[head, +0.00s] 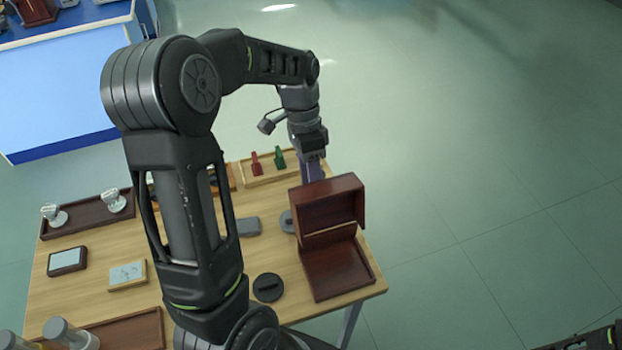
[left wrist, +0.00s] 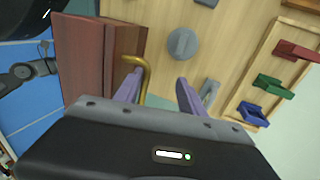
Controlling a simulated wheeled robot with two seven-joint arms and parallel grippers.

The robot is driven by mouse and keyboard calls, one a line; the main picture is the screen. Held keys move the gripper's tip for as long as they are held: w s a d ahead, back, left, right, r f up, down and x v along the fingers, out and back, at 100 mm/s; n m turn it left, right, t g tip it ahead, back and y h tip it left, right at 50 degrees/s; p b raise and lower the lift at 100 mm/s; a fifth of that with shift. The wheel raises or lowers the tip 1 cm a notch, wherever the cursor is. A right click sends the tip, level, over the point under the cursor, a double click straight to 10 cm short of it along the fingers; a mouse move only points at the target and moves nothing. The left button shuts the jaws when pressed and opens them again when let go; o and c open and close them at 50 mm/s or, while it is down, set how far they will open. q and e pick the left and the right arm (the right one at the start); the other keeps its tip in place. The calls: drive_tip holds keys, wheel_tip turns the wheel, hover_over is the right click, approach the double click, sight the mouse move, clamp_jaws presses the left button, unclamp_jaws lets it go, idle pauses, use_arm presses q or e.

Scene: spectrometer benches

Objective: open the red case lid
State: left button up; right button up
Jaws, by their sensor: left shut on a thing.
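The dark red case stands at the right end of the wooden table. Its lid (head: 330,202) is raised over the base (head: 338,272), tilted up at the far side. In the left wrist view, the red-brown case (left wrist: 88,58) is at the left, with a curved brass handle (left wrist: 146,76) beside it. My left gripper (head: 313,172) is just behind the raised lid in the head view. In the left wrist view, its purple fingers (left wrist: 158,92) are around the brass handle, which is near the left finger. The head view hides the handle.
Several other trays stand at the left. Open floor lies right of the table.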

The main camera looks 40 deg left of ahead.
use_arm(q)
drive_tip(key=p+v, duration=0.2)
drive_tip(key=v, duration=0.5)
drive_tip(key=shift+r, duration=0.4)
drive_tip(key=shift+w, duration=0.15)
